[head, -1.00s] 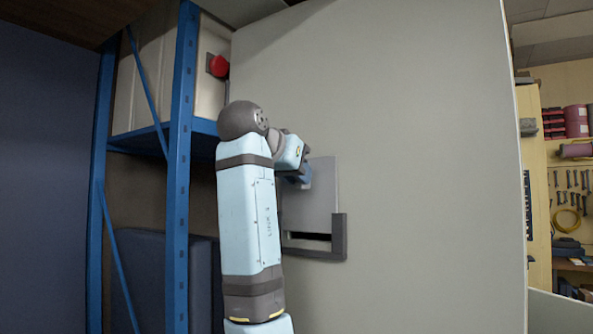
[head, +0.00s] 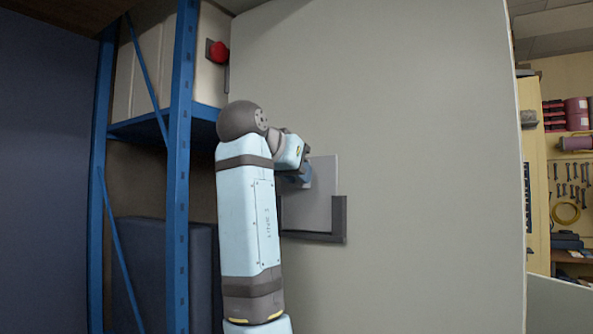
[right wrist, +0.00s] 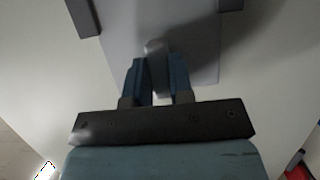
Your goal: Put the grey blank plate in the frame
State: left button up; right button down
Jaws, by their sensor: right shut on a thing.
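The grey blank plate (head: 318,210) stands upright against the pale wall panel. Its lower edge sits at the dark grey frame (head: 339,222), whose right side and bottom bar show. My right gripper (head: 304,178) is at the upper part of the plate, and my own arm hides the plate's left side. In the right wrist view the fingers (right wrist: 156,75) are shut on a small grip tab on the plate (right wrist: 198,60). Two dark pieces of the frame (right wrist: 84,16) show on either side of the plate. My left gripper is out of view.
A blue shelf rack (head: 180,180) stands close on the left of my arm. A red button (head: 218,52) is at the upper left. The wall panel (head: 430,150) right of the frame is clear. Tools hang far right.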

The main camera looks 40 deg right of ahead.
jog(key=c, duration=0.9)
grip_release()
jog(key=b+v, duration=0.1)
jog(key=v, duration=1.3)
jog(key=shift+d+r, duration=0.1)
jog(key=shift+r, duration=0.05)
